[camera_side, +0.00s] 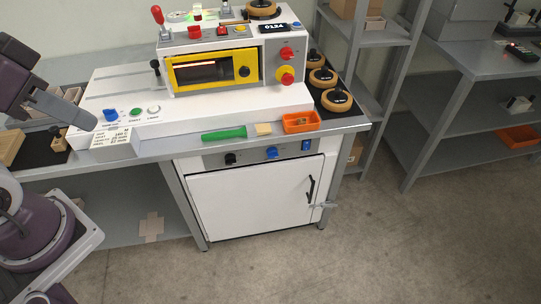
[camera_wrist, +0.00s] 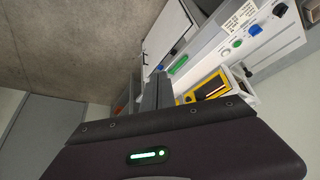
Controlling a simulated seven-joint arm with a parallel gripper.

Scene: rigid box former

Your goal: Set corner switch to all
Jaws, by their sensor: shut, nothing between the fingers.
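The corner switch's label cannot be read, so I cannot tell which control it is. A blue knob (camera_side: 110,114) sits at the front left of the white machine, beside a green button (camera_side: 135,112) and a white button (camera_side: 154,110). The blue knob also shows at the top right of the wrist view (camera_wrist: 281,11). On the lower panel are a black knob (camera_side: 230,158), another blue knob (camera_side: 271,153) and a blue switch (camera_side: 306,145). My gripper (camera_side: 80,118) is shut and empty, left of the machine's front-left knob. Its fingers show in the wrist view (camera_wrist: 151,92).
The machine has a yellow-framed window (camera_side: 212,70), two red knobs (camera_side: 286,53) and a red lever (camera_side: 158,15). A green-handled tool (camera_side: 224,133) and an orange tray (camera_side: 300,122) lie along the front edge. A white cabinet (camera_side: 255,197) stands below. Shelving (camera_side: 375,38) is at right.

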